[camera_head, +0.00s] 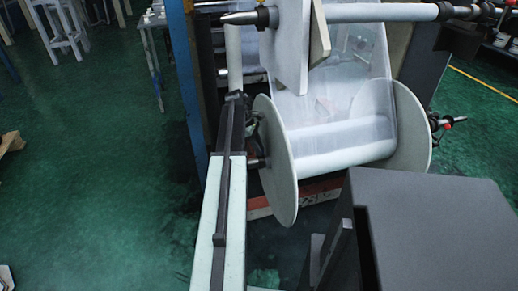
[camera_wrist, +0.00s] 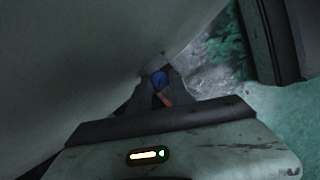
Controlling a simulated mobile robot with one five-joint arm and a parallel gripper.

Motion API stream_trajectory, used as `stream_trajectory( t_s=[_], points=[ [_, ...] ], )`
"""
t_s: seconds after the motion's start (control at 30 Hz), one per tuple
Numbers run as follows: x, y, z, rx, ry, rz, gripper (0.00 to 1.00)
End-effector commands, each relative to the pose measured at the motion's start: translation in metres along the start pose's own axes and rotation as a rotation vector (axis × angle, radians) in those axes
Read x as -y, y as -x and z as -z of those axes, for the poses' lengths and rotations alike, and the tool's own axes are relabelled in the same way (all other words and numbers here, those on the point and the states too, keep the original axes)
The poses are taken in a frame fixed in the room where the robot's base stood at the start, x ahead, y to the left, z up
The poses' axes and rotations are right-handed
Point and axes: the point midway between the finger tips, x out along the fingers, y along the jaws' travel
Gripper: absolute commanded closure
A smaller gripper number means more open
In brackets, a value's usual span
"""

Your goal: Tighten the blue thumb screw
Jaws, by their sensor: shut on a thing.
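In the head view my arm (camera_head: 231,205) reaches forward along the left side of the film reel (camera_head: 277,165). The blue screw cannot be made out there, and the fingertips are too small and dark to tell apart.
A large pale surface fills the wrist view's upper left, close to my gripper. In the head view, a blue post (camera_head: 186,90) stands left of my arm and a roller bar (camera_head: 385,13) crosses above the reel. Green floor (camera_head: 90,170) is open at left.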

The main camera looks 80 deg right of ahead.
Motion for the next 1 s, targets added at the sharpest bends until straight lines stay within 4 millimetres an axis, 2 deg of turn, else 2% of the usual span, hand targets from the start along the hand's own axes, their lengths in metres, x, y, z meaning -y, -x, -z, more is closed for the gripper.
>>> stream_trajectory(
  t_s=[0.2,0.5,1.0],
  points=[
    [-0.0031,0.0000,0.0004,-0.002,-0.158,0.065,1.00],
    [-0.0034,-0.0005,-0.0007,-0.002,-0.300,0.124,1.00],
    [-0.0030,-0.0008,-0.0013,-0.002,-0.353,0.145,1.00]
  ],
)
